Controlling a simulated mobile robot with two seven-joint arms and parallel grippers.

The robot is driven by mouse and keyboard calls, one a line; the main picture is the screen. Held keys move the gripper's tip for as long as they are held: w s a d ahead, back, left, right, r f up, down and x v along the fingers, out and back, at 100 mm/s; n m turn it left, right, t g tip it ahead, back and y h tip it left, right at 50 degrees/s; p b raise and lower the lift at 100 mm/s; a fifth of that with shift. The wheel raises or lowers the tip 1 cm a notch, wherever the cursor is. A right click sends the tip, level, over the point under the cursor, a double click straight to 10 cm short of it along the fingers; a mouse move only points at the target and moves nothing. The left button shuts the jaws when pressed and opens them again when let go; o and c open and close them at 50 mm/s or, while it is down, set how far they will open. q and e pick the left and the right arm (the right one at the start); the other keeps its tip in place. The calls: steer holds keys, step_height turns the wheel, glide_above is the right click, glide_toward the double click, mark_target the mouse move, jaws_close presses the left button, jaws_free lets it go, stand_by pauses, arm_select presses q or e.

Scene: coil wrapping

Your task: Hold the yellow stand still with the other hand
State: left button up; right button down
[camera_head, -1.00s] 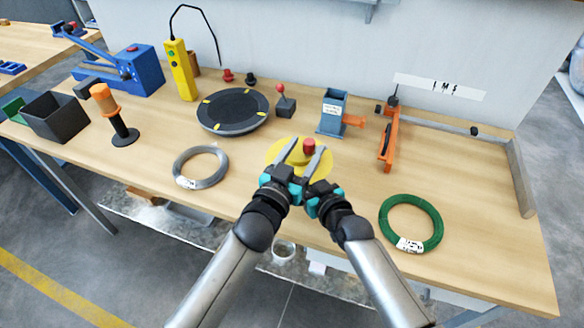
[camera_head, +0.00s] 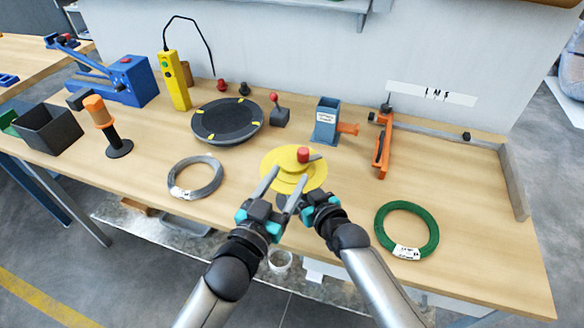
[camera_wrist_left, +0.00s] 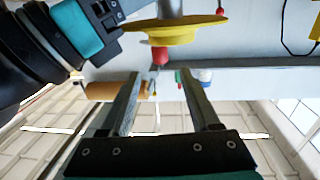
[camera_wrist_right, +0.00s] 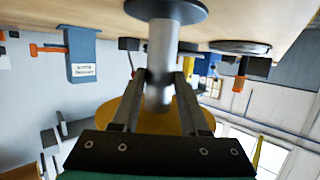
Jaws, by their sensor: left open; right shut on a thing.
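The yellow stand (camera_head: 311,180) is on the table's front middle, with yellow discs and a red knob (camera_head: 303,155) on top. Its grey post (camera_wrist_right: 160,55) and dark round base (camera_wrist_right: 170,8) show in the right wrist view. My right gripper (camera_wrist_right: 158,88) is shut on this post, under the yellow disc; in the head view its fingers are mostly hidden. My left gripper (camera_head: 285,178) is open and empty at the front-left side of the stand. In the left wrist view the yellow disc (camera_wrist_left: 180,33) and red knob (camera_wrist_left: 159,55) are beyond its fingers.
A grey wire coil (camera_head: 196,178) lies left of the stand and a green coil (camera_head: 407,230) lies right. Behind are a black round turntable (camera_head: 227,120), a blue holder (camera_head: 326,122) and an orange clamp (camera_head: 384,147). Table is clear between stand and green coil.

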mark_target(305, 149)
arm_select(q)
steer(key=shift+f, duration=0.1)
stand_by(0.6)
steer(key=shift+w, duration=0.1)
steer(key=x, duration=1.1)
steer(key=shift+w+d, duration=0.15)
steer(key=shift+w, duration=0.25)
steer(key=shift+c, duration=0.2)
jaws_close()
